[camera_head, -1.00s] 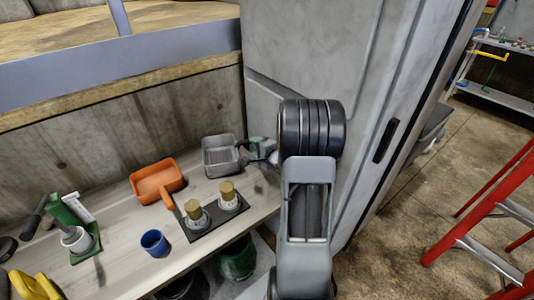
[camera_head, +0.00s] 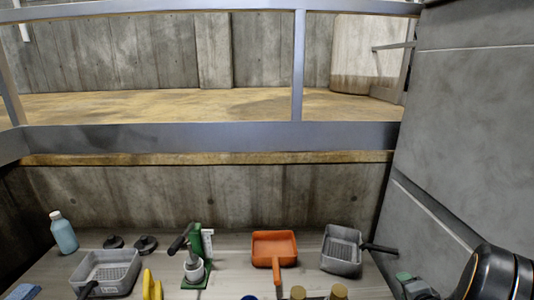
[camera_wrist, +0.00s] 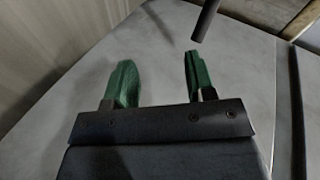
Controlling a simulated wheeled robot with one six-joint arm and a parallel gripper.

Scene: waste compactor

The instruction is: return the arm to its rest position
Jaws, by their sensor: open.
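My gripper (camera_wrist: 158,64) shows in the wrist view with its two green fingers spread apart and nothing between them. Behind the fingers is a pale grey surface. A dark rod (camera_wrist: 206,20), probably a handle, is just beyond the right fingertip; I cannot tell whether they touch. In the head view my arm shows only at the lower right corner, as a black ringed joint. A grey and green part beside it, at the right end of the bench, looks like my gripper (camera_head: 416,287), mostly cut off by the frame edge.
On the bench (camera_head: 225,240) are an orange scoop (camera_head: 274,246), a grey scoop (camera_head: 341,250), a grey tray (camera_head: 108,271), a green press (camera_head: 195,262) and a blue bottle (camera_head: 63,232). A grey metal wall (camera_head: 470,130) closes the right side. A railing (camera_head: 200,137) runs behind.

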